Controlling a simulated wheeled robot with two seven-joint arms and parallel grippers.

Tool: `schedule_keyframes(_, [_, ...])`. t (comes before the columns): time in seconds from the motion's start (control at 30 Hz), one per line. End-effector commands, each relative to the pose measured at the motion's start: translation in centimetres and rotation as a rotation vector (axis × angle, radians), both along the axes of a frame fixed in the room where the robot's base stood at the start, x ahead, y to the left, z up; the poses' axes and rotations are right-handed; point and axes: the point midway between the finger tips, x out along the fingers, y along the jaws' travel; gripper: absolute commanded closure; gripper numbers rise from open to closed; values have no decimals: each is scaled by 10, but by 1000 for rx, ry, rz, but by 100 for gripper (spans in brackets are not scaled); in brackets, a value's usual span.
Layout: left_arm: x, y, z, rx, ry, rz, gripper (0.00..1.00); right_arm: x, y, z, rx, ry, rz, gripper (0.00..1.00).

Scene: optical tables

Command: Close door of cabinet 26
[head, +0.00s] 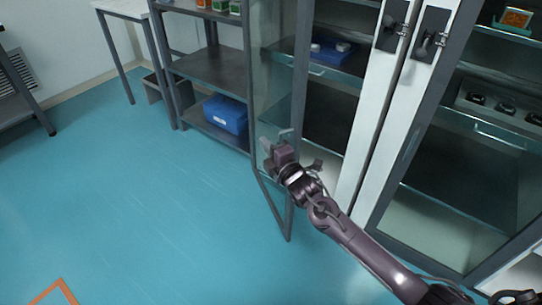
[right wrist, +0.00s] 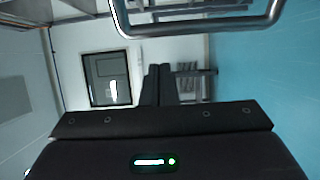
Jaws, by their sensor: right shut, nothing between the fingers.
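A grey-framed glass cabinet door (head: 300,75) stands swung open in the head view, sticking out from the cabinet (head: 345,110). No cabinet number is readable. My right gripper (head: 271,152) is at the lower part of this door, close to a small metal handle (head: 286,132); I cannot tell whether they touch. In the right wrist view the right gripper's fingers (right wrist: 158,84) are together with nothing between them. A bent metal bar (right wrist: 200,28) crosses the top of that view, beyond the fingertips. My left gripper is not in view.
A second glass door (head: 440,165) to the right looks shut. A grey shelf rack (head: 205,68) with a blue bin (head: 226,114) stands behind and left of the open door.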

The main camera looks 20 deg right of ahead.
Motion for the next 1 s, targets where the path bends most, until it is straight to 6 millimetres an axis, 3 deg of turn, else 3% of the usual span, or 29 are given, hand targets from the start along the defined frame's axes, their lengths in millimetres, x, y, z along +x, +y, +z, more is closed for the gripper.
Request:
schedule_keyframes(0.03, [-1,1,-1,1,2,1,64,-2,-11,-1,-6,4,-4,100])
schedule_keyframes(0.2, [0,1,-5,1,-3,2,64,-4,-26,-2,-3,3,-2,100])
schedule_keyframes(0.7, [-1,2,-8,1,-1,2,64,-3,-36,-3,-5,2,6,100])
schedule_keyframes(0.83, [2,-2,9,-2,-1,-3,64,-1,-63,-4,-13,-5,51,100])
schedule_keyframes(1.0, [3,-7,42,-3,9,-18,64,4,-114,-5,-10,2,110,100])
